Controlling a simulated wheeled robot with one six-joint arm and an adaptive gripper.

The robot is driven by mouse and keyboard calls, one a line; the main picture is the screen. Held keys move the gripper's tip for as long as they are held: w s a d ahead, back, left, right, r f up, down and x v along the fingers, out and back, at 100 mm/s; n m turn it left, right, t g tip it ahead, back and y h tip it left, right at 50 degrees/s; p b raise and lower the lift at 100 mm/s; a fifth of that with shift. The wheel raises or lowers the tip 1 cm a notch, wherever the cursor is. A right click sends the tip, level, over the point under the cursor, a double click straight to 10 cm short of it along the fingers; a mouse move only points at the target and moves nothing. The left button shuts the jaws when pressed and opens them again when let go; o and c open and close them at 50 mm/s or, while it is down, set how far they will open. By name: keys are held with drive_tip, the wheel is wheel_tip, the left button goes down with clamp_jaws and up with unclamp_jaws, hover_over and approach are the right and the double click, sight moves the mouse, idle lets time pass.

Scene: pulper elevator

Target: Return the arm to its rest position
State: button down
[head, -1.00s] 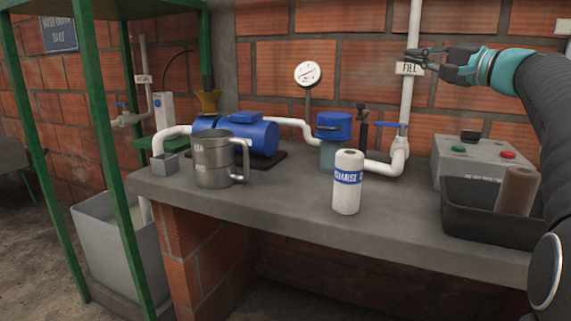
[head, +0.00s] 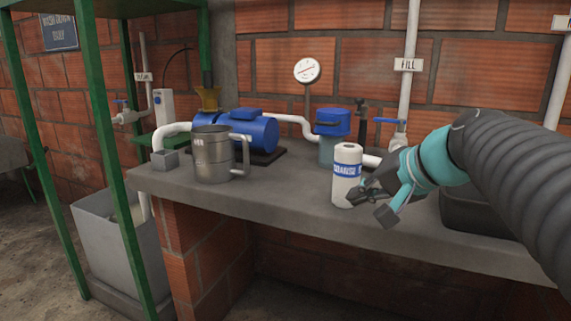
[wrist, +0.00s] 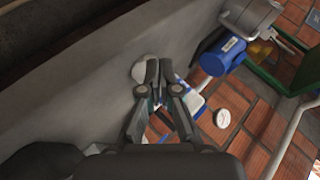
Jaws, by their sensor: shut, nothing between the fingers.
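My gripper (head: 362,196) is low over the front of the grey counter (head: 285,205) in the head view, in front of the lower right of the white cartridge with a blue band (head: 347,165). I cannot tell whether it touches the cartridge. In the wrist view the fingers (wrist: 159,70) are together with nothing held between them. My arm reaches in from the right and hides part of the counter's right side.
A metal jug (head: 212,160) stands upright at the counter's left, before a blue pump (head: 255,135). A blue-capped filter (head: 331,130) and blue-handled valve (head: 388,122) stand behind. A black tray (head: 470,212) is partly hidden by my arm. Green posts (head: 115,150) rise left.

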drive_tip(key=s+d+f+n+g+h, duration=0.2)
drive_tip(key=s+f+n+h, duration=0.3)
drive_tip(key=s+f, duration=1.3)
wheel_tip(320, 180, down, 3)
drive_tip(key=shift+d+r+g+h+b, duration=0.15)
drive_tip(key=shift+d+g+h+b, duration=0.1)
drive_tip(key=shift+g+h+b, duration=0.2)
